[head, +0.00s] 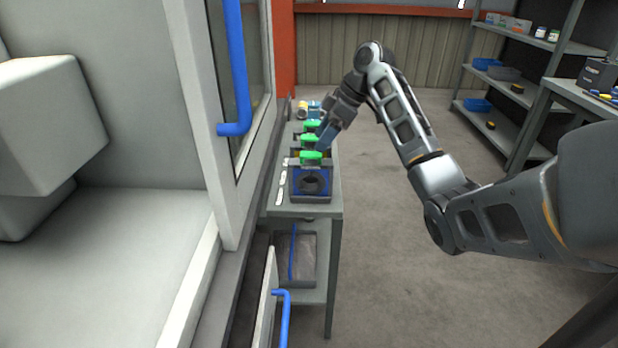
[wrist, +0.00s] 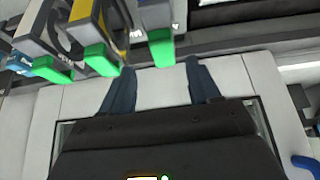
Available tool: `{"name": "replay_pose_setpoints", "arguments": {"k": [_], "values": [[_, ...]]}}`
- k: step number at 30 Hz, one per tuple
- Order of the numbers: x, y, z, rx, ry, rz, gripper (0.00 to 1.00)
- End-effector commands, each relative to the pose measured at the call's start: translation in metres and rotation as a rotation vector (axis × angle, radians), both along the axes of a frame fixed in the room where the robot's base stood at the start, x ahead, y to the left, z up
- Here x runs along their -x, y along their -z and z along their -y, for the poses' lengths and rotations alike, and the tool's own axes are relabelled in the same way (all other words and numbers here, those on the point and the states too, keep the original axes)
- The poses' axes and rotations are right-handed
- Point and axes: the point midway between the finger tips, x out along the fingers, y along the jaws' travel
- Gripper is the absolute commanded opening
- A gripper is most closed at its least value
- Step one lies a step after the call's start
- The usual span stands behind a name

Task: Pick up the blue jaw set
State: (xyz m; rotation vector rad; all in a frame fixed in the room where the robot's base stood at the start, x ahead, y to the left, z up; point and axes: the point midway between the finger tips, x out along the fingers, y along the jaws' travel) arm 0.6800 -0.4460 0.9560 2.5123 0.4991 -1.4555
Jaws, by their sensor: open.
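My gripper (head: 324,140) is open and empty, beyond this block and beside the row of green grips. In the wrist view my gripper (wrist: 160,82) has its two fingers apart, with one green grip (wrist: 161,48) ahead between them, not held. Two more green grips (wrist: 102,60) lie to the left.
A machine with an open door and blue handle (head: 238,80) stands close left of the bench (head: 331,208). Small yellow and blue items (head: 302,108) sit at its far end. Shelves (head: 520,130) stand at the right back. The floor between is clear.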

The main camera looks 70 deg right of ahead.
Motion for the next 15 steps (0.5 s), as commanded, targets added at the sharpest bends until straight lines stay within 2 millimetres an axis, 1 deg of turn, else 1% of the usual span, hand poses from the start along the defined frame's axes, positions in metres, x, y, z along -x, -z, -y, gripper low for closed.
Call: {"name": "replay_pose_setpoints", "arguments": {"k": [3, 7, 10, 15], "values": [[-0.006, 0.016, -0.007, -0.002, -0.001, -0.003, 0.62], [-0.014, 0.03, -0.011, -0.001, -0.001, -0.002, 0.62], [-0.016, 0.036, -0.012, -0.001, -0.001, -0.002, 0.62], [-0.017, 0.038, -0.012, 0.0, -0.001, 0.0, 0.62]]}}
